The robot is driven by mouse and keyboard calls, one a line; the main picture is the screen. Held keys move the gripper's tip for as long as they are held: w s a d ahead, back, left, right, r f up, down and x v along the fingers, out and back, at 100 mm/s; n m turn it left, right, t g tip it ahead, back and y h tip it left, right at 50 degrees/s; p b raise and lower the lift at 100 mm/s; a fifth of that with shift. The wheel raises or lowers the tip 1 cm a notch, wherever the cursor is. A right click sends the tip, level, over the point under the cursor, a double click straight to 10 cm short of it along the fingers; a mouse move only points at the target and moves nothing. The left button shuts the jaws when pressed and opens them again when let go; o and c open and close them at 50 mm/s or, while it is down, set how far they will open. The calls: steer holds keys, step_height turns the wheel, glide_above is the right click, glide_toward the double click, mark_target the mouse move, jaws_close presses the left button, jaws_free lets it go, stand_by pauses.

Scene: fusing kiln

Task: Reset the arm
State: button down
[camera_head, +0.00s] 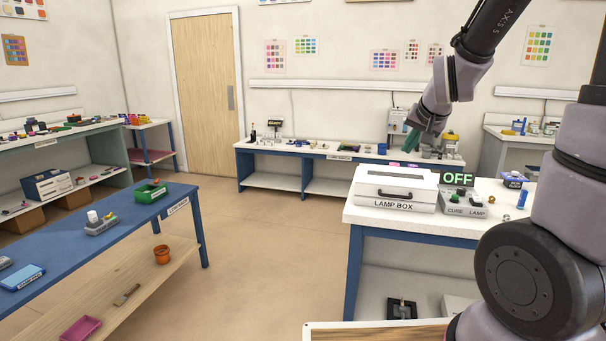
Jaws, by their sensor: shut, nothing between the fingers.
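My arm comes in from the right edge and bends down from the top of the picture. My gripper (410,146) hangs at its end, above the far side of the white lamp box (394,194) in the picture. Its fingers look dark green and point down and to the left. They are shut with nothing visible between them. The gripper appears in the air, apart from the lamp box; its exact height and distance are hard to tell.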

steer(key=s+a+r, duration=0.1)
steer(key=s+r, duration=0.4)
steer(key=s, duration=0.5)
steer(key=s+a+r+n+g+y, duration=0.1)
steer(key=s+r, duration=0.5)
steer(key=s, duration=0.4)
steer(key=shift+a, duration=0.3)
steer(key=shift+r, duration=0.1)
